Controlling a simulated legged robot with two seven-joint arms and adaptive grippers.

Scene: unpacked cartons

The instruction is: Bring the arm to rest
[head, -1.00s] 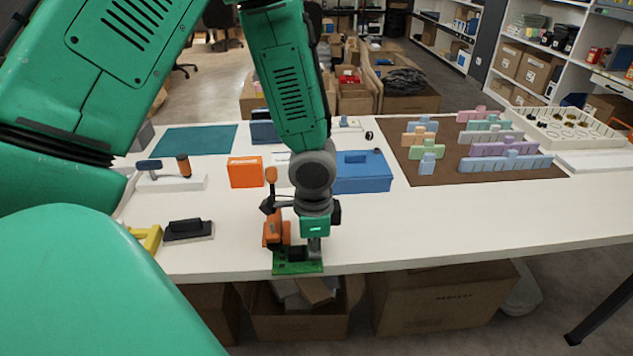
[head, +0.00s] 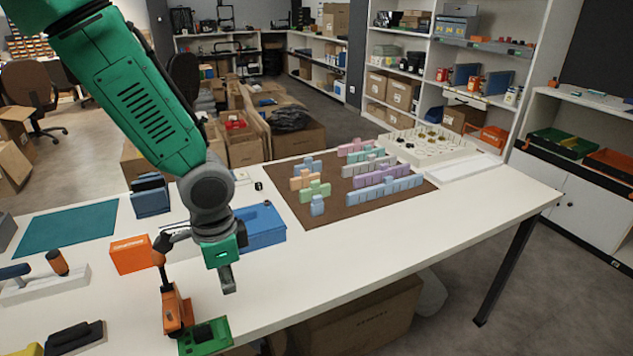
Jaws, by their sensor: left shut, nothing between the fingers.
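My left gripper (head: 228,281) is in the head view, on the end of the green arm that comes in from the upper left. Its fingers are shut and empty, pointing down above the white table (head: 370,235). The gripper looks apart from both. My right gripper is not in view.
A blue box (head: 262,230) lies behind the gripper and an orange box (head: 131,254) to its left. A brown mat (head: 312,218) with several pastel pieces is further right. A white tray (head: 428,152) stands at the back. The table's right front is clear.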

